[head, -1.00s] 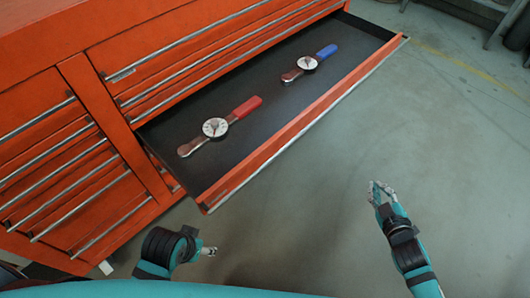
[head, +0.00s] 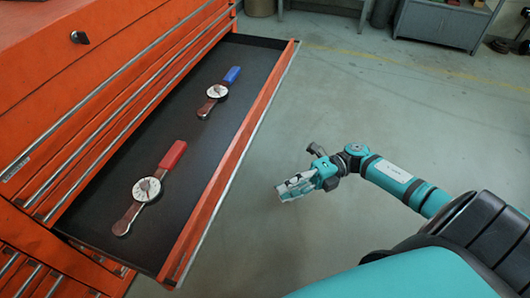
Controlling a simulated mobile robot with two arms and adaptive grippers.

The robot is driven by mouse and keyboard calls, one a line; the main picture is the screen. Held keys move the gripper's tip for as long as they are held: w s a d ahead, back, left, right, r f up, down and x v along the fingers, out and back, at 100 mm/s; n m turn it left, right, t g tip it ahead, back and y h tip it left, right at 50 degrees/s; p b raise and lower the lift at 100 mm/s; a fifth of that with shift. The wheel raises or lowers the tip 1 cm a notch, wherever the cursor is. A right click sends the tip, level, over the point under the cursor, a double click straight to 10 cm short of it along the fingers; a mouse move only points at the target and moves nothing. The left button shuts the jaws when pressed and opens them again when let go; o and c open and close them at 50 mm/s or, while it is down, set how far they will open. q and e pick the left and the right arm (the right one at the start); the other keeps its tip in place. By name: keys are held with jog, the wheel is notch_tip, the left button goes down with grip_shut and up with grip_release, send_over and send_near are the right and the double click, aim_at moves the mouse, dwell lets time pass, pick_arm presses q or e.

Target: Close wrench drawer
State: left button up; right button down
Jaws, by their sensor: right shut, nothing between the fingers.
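The wrench drawer (head: 255,118) stands pulled out from the orange tool cabinet (head: 100,95). In its dark tray lie a wrench with a red handle and round dial (head: 147,188) and, farther back, one with a blue handle and round dial (head: 217,91). My right gripper (head: 283,193) is shut and empty. It is out in front of the drawer, to the right of its front panel and apart from it. My left gripper is not in this view.
Other shut drawers with silver handles (head: 20,167) are above and below the open one. The concrete floor (head: 370,110) right of the drawer is clear. A grey cabinet (head: 440,22) stands at the far back right.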

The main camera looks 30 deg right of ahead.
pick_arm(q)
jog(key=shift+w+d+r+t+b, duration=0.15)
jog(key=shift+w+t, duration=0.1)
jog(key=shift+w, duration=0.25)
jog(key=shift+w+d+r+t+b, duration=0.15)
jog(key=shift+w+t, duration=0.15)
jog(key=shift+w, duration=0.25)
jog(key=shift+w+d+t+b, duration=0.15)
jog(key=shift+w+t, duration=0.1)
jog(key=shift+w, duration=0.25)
pick_arm(e)
jog(key=w+a, duration=0.3)
jog(key=a, duration=0.8)
jog(key=shift+w, duration=0.3)
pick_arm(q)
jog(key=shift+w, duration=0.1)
pick_arm(e)
jog(key=shift+w, duration=0.15)
